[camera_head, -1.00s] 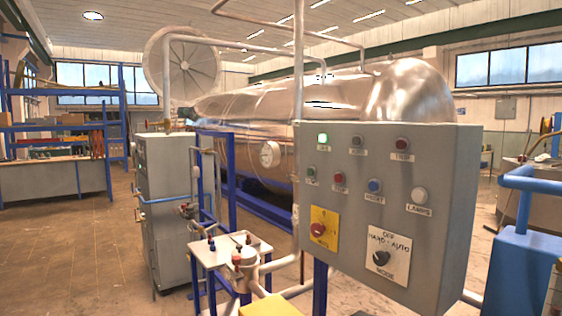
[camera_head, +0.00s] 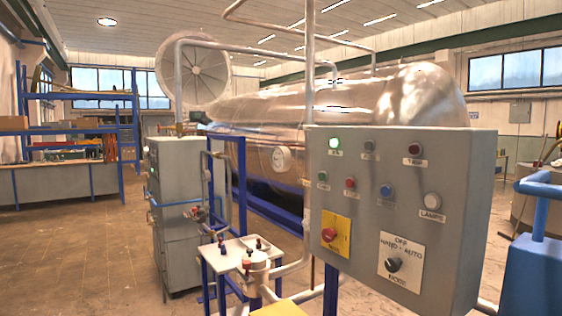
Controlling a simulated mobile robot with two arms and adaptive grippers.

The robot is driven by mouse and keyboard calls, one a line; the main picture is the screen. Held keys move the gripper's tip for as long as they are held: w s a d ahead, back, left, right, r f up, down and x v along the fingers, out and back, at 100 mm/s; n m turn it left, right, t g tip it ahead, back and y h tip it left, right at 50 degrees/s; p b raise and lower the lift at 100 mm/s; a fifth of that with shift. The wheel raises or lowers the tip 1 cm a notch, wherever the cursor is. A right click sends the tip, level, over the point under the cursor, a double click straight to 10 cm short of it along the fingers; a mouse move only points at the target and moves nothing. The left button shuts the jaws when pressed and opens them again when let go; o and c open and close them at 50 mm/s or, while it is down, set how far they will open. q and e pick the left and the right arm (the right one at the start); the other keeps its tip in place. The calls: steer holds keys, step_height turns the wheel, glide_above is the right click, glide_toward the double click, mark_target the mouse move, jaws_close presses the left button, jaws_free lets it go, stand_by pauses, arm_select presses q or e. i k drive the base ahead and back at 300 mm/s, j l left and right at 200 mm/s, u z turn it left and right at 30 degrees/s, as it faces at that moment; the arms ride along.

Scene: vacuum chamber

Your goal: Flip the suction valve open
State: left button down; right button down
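A valve with a small red part (camera_head: 197,213) sits on thin pipework in front of the grey cabinet. Small red and dark fittings (camera_head: 247,262) stand on a white-topped blue stand (camera_head: 214,262) lower down, beside a thick pale pipe (camera_head: 259,262). No label shows which of these is the suction valve, and they are too small to tell whether any is open or shut. Neither of my grippers is in view.
A grey control panel (camera_head: 455,215) with a lit green lamp (camera_head: 335,143) and a red knob on yellow (camera_head: 329,234) fills the right foreground. Behind it lies a large metal tank (camera_head: 400,100). A grey cabinet (camera_head: 178,170) stands left of centre. The floor (camera_head: 80,245) at left is clear.

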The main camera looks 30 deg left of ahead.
mark_target(307, 184)
steer(key=i+j+z, duration=0.15)
steer(key=j, duration=0.5)
steer(key=i+j+z, duration=0.15)
steer(key=j, duration=0.5)
steer(key=i+j+z, duration=0.15)
steer(key=j, duration=0.5)
steer(key=i+j+z, duration=0.15)
steer(key=j, duration=0.5)
